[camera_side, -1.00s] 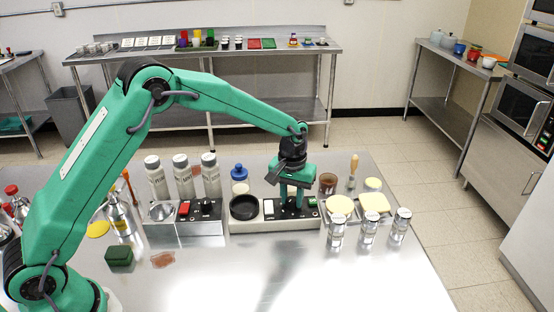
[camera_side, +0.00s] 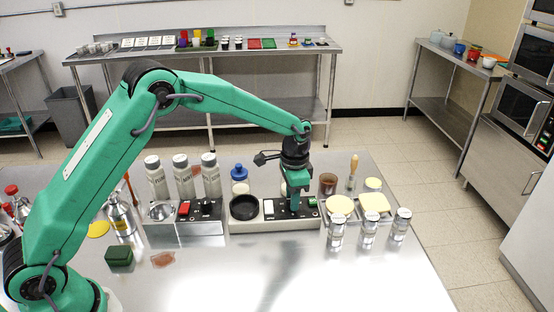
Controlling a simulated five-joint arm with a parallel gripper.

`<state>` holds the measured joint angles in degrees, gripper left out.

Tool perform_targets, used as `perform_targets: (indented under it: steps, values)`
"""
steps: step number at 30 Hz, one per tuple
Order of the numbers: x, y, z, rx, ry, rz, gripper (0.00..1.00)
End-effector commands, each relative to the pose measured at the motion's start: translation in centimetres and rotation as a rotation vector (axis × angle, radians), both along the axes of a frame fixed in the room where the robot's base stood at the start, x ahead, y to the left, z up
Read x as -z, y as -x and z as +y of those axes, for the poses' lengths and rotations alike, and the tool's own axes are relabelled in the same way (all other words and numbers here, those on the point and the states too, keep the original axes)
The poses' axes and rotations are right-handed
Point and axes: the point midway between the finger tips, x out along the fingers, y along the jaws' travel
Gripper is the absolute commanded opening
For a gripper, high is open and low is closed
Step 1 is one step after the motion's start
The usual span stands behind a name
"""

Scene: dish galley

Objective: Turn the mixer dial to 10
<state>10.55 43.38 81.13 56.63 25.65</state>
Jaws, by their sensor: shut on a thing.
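My gripper (camera_side: 294,203) points down onto the black control panel of a grey machine (camera_side: 285,224) on the steel table. Its green jaws are shut on the dial, which they hide. I cannot read the dial's setting. A round black bowl-like part (camera_side: 244,207) sits at the machine's left end, and a small green piece (camera_side: 312,202) shows at the panel's right. To the left stands a second machine (camera_side: 200,226) with a red switch (camera_side: 184,208) and a black panel.
Several grey bottles (camera_side: 184,176) and a blue-capped bottle (camera_side: 239,174) stand behind the machines. Several glass jars (camera_side: 369,228) stand to the right, near yellow round pads (camera_side: 340,205). A dark green block (camera_side: 119,256) lies at left front. The front middle of the table is clear.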

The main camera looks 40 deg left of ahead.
Motion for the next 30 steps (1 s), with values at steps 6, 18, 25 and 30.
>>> perform_targets:
  steps: [6,18,25,30]
  values:
    - [0.11,0.03,0.42,0.189,0.003,0.013,0.04]
    - [0.13,0.04,0.37,0.411,0.009,0.021,0.04]
    - [0.14,0.03,0.37,0.441,0.010,0.022,0.04]
    - [0.15,0.02,0.37,0.441,0.009,0.021,0.04]
